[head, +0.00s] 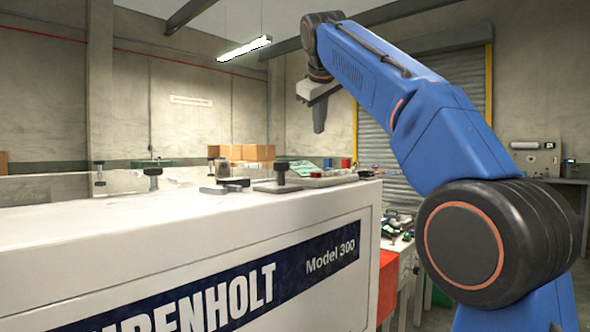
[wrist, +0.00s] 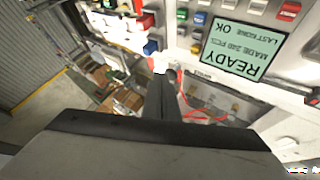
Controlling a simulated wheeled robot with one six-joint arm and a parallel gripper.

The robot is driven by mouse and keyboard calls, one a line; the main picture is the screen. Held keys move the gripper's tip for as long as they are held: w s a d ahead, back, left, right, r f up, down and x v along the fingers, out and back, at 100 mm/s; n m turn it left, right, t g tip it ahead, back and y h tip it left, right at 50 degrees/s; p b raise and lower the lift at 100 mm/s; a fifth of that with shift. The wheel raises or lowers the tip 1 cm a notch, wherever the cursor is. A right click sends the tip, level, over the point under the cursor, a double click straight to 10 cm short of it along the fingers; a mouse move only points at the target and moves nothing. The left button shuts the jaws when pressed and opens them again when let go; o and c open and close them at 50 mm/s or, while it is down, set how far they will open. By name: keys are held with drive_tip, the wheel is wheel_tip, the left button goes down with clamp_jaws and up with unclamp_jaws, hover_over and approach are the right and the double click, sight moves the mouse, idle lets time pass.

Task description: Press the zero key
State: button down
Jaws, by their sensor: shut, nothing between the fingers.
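My gripper (head: 319,128) is shut and empty, raised above the far right end of the white machine (head: 200,215) in the head view. In the wrist view its dark closed fingers (wrist: 160,95) point away from the camera toward a light panel. The panel carries a green display (wrist: 240,48) that appears upside down and reads READY, with further lines of text and OK. Small coloured keys or buttons sit beside and above it, among them a green one (wrist: 182,15) and a red one (wrist: 290,8). I cannot make out which is the zero key.
Several dark knobs and clamps, one a black knob (head: 281,170), stand on the machine top. Cardboard boxes (head: 250,153) are stacked behind it. A red bin (head: 387,285) stands at its right end. A roller shutter (head: 385,140) closes the back wall. Air around my gripper looks clear.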

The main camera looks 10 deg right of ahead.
drive_tip(key=shift+w+a+r, duration=0.4)
drive_tip(key=shift+w+a, duration=0.2)
drive_tip(key=shift+a, duration=0.25)
drive_tip(key=shift+f, duration=0.15)
drive_tip(key=shift+f, duration=4.3)
drive_tip(key=shift+f, duration=0.8)
drive_tip(key=shift+r, duration=0.85)
drive_tip(key=shift+r, duration=0.1)
drive_tip(key=shift+r, duration=2.4)
